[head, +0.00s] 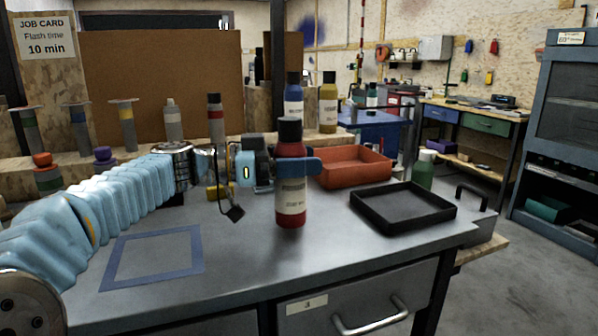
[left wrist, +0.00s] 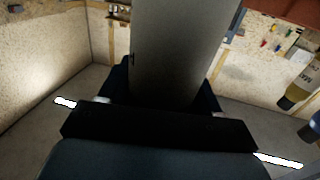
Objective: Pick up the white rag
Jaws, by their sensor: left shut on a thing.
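I see no white rag in either view. My left gripper (head: 298,167) is shut on a red bottle (head: 290,216) with a black cap and a pale label, at the middle of the grey workbench. A blue finger crosses the upper part of the bottle. The bottle is upright; I cannot tell whether its base touches the bench. In the left wrist view, a broad grey shape (left wrist: 180,50) stands between the blue fingers, and I cannot tell what it is. My right gripper is not in view.
On the workbench (head: 245,265) are an orange-red tray (head: 350,178), an empty black tray (head: 385,222), a green bottle (head: 423,170) and a blue tape square (head: 152,286). Blue (head: 293,103) and yellow (head: 328,105) bottles stand behind the gripper. The bench's front middle is clear.

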